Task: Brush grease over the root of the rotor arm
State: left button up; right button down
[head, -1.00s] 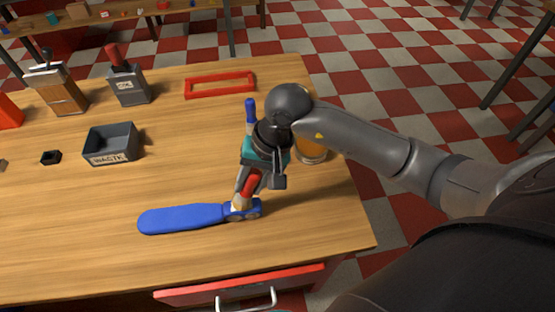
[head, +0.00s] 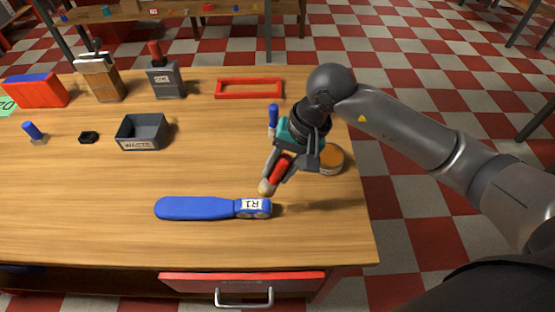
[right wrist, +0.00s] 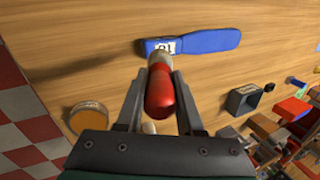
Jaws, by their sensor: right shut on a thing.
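The blue rotor arm (head: 195,208) lies flat on the wooden table, its root (head: 254,208) at the right end with a white R1 label and round fittings. The right wrist view shows it too (right wrist: 207,41). My right gripper (head: 281,170) is shut on the red handle of a brush (right wrist: 160,90). The brush tilts down, its pale tip (head: 265,187) just behind the root in the head view, apparently a little above it. Whether grease coats the root cannot be told. An open round tin with orange-brown content (head: 331,160) stands right of the gripper. My left gripper is not in view.
A grey WASTE bin (head: 143,132), a red frame (head: 249,82), a grey holder with a red handle (head: 166,80) and a wooden block holder (head: 103,80) stand farther back. A blue-handled item (head: 273,115) is behind the gripper. The table front is clear.

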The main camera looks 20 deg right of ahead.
jog(key=shift+r+p, duration=0.3)
jog(key=shift+r, duration=0.85)
jog(key=shift+f, duration=0.1)
jog(key=shift+f+b, duration=0.5)
jog(key=shift+b, duration=0.25)
jog(key=shift+r, duration=0.1)
